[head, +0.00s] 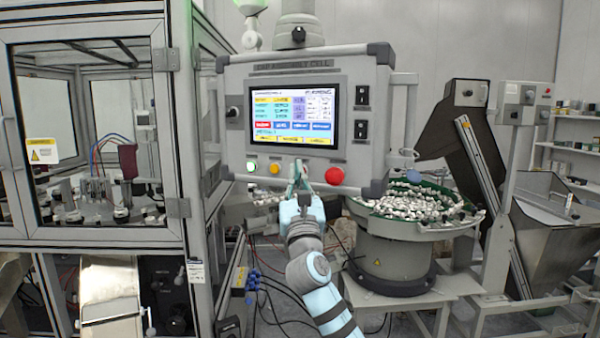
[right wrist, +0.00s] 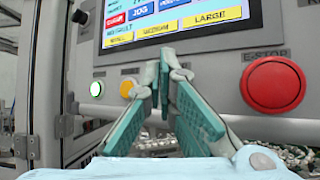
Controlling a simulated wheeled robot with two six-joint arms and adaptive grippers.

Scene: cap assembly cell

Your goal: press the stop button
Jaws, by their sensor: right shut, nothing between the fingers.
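The control panel (head: 233,126) hangs in the middle of the head view, with a row of buttons under its screen. A lit green button (head: 252,166) and a yellow button (head: 274,169) are at the left of the row. A large red E-STOP mushroom button (head: 334,176) is at the right; it also shows in the right wrist view (right wrist: 273,85). My right gripper (head: 301,170) is shut and empty, its tips in front of the panel between the yellow and E-STOP buttons. The tips (right wrist: 165,68) hide that spot; no separate stop button shows clearly. I cannot tell whether they touch.
The lit screen (head: 295,116) is above the buttons, with two black switches (head: 361,96) to its right. A glass-walled machine (head: 95,120) stands left. A round bowl feeder (head: 405,225) full of small parts stands right, below the panel, near a hopper (head: 555,235).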

